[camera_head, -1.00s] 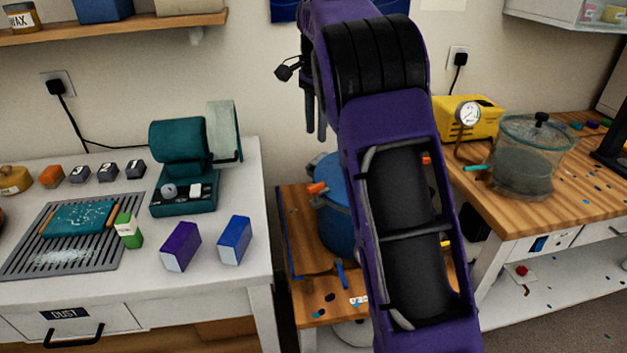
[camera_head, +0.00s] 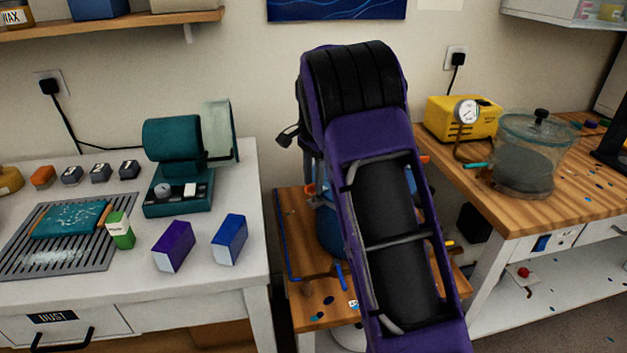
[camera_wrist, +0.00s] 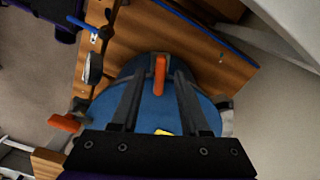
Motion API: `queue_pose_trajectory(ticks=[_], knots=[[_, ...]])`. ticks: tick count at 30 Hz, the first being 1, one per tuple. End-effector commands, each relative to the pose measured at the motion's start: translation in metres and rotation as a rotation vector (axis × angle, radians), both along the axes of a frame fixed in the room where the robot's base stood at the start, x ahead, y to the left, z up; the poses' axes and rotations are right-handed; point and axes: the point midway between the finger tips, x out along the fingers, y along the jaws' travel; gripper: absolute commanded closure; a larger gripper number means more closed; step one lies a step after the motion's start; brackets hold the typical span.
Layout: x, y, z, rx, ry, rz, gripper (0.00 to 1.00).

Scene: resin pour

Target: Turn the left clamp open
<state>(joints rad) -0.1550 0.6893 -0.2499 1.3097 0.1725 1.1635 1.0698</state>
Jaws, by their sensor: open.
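A blue round pot (camera_wrist: 195,112) stands on a low wooden table; in the head view its side (camera_head: 328,238) is partly hidden behind my arm. In the wrist view, an orange clamp handle (camera_wrist: 159,76) stands at the pot's rim, on the side toward the table's blue edge strip, so it appears to be the left clamp. My gripper (camera_wrist: 159,74) is open, with one dark finger on each side of this handle. I cannot tell whether either finger touches it. Another orange handle (camera_wrist: 65,123) sticks out at the pot's left in the wrist view.
The low wooden table (camera_head: 315,290) has small bits on it. A white bench (camera_head: 210,285) stands to the left. A wooden bench (camera_head: 520,215) with a yellow pump (camera_head: 455,117) and a glass chamber (camera_head: 525,170) is to the right.

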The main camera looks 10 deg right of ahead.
Motion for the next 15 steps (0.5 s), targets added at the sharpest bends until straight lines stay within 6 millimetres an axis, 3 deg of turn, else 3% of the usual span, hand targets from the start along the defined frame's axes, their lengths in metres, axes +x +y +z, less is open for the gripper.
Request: queue_pose_trajectory(ticks=[5, 12, 15], knots=[[0.0000, 0.0000, 0.0002, 0.000, 0.000, 0.000, 0.57], [0.0000, -0.0001, 0.0005, 0.000, 0.000, 0.000, 1.00], [0.0000, -0.0001, 0.0006, 0.000, 0.000, 0.000, 1.00]])
